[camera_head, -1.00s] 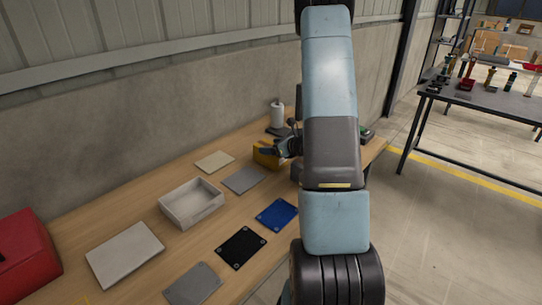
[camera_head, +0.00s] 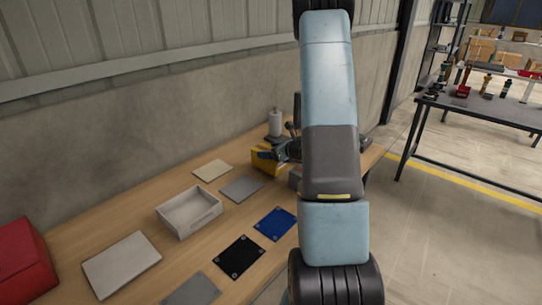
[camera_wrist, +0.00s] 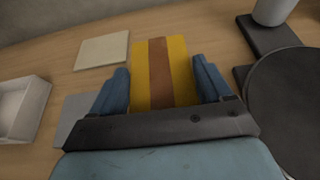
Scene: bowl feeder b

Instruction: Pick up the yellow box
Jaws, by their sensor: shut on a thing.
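The yellow box (camera_head: 264,160) is at the far end of the wooden workbench, left of my arm in the head view. In the wrist view the yellow box (camera_wrist: 161,70) shows a brown stripe down its middle and lies between my two blue fingers. My gripper (camera_wrist: 163,85) is shut on it, one finger against each side. In the head view my gripper (camera_head: 270,155) reaches the box from the right, and part of the box is hidden behind it. I cannot tell whether the box is clear of the bench top.
A beige plate (camera_head: 212,170), a grey plate (camera_head: 241,188) and an open white tray (camera_head: 180,231) lie nearby. A dark round object (camera_wrist: 290,110) is close on the right in the wrist view. Blue (camera_head: 275,223) and black (camera_head: 239,256) plates lie along the bench's front. A wall stands behind.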

